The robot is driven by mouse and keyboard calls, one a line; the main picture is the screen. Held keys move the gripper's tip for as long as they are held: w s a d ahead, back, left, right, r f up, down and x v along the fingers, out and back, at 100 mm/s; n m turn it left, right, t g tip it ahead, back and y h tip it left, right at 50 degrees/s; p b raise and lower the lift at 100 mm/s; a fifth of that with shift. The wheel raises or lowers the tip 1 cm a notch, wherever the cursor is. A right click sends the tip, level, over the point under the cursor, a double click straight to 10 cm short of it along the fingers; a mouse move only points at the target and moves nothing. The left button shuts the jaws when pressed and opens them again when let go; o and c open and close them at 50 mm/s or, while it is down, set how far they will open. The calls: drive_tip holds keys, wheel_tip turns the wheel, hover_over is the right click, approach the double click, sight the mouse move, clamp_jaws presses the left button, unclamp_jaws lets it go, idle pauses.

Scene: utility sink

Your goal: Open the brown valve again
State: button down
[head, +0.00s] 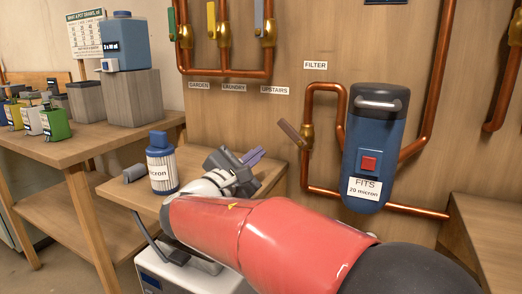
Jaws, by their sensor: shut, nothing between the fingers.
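The brown valve has a flat brown handle (290,132) on a brass body (307,136), set in the copper pipe left of the blue filter housing. The handle is tilted, pointing up and left from the brass body, across the line of the upright pipe. My gripper (258,155) has purple fingers and is shut and empty. It appears left of and slightly below the handle, with a visible gap between them. My red arm covers the lower middle of the view.
The blue filter housing (376,140) has a red button. A filter cartridge (161,165) and a small grey piece (134,172) are on the small wooden table (118,190). Green, yellow and blue valve handles (211,20) are above. A wooden bench (490,225) stands at right.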

sight(286, 123)
drive_tip(key=p+x, duration=0.1)
drive_tip(key=x, duration=0.7)
drive_tip(key=shift+w, duration=0.15)
drive_tip(key=shift+d+r+m+g+b, duration=0.2)
drive_tip(key=shift+r+m+g+b, duration=0.15)
drive_tip(key=shift+m+b, duration=0.6)
drive_tip(key=r+m+b, duration=0.1)
drive_tip(key=m, duration=0.1)
drive_tip(key=d+m+g+b, duration=0.1)
drive_tip(key=m, duration=0.1)
drive_tip(key=r+m+b, duration=0.1)
drive_tip(key=m+b, duration=0.1)
drive_tip(key=shift+s+d+r+m+g+h, duration=0.2)
drive_tip(key=shift+s+r+m+g+h, duration=0.05)
drive_tip(key=shift+s+r+m+h, duration=0.1)
drive_tip(key=shift+s+d+r+m+b, duration=0.1)
drive_tip(key=shift+d+r+m+b, duration=0.2)
drive_tip(key=shift+m, duration=0.3)
drive_tip(key=shift+s+d+r+m+b, duration=0.1)
drive_tip(key=shift+d+m+b, duration=0.1)
drive_tip(key=shift+m+b, duration=0.3)
drive_tip(key=shift+g, duration=0.3)
